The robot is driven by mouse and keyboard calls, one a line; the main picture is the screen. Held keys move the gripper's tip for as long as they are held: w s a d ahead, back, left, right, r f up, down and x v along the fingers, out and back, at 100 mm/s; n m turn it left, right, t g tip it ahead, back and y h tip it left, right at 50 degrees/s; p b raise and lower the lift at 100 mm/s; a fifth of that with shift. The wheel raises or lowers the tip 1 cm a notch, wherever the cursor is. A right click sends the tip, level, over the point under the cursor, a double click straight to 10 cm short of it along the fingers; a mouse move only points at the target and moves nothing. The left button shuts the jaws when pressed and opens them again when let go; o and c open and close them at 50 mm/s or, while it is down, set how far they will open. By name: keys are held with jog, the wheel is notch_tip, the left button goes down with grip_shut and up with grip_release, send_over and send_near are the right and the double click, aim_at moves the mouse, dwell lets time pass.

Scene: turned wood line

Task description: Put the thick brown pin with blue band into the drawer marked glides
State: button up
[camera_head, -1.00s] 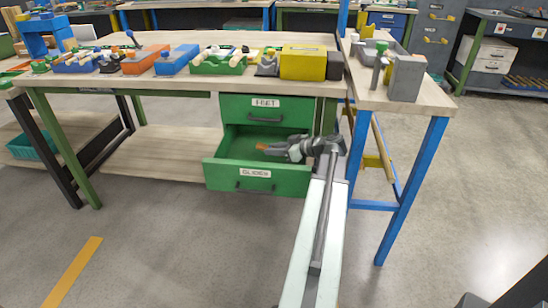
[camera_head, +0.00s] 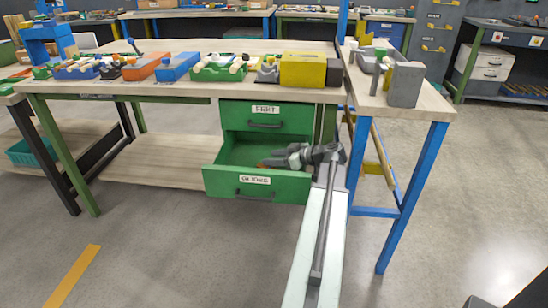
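My gripper (camera_head: 275,161) reaches from the right into the open green drawer marked glides (camera_head: 225,183), the lower of two. A small brown piece (camera_head: 262,164) sticks out at the fingertips, low inside the drawer. It looks like the thick brown pin, held in the gripper. No blue band can be made out at this size, and the jaws hide the rest of it. Whether the piece touches the drawer floor cannot be told.
The shut drawer marked feet (camera_head: 265,118) is just above. The workbench top (camera_head: 130,88) carries several coloured trays and a yellow box (camera_head: 303,70). A blue-legged side table (camera_head: 400,200) stands right of my arm. The lower shelf (camera_head: 165,160) is clear.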

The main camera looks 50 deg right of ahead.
jog(key=shift+f, duration=0.25)
jog(key=shift+r+p, duration=0.25)
jog(key=shift+p, duration=0.05)
jog(key=shift+d+r+p, duration=0.1)
jog(key=shift+r+p, duration=0.45)
jog(key=shift+p, duration=0.15)
jog(key=p+v, duration=0.4)
jog(key=v, duration=0.7)
jog(key=shift+s, duration=0.35)
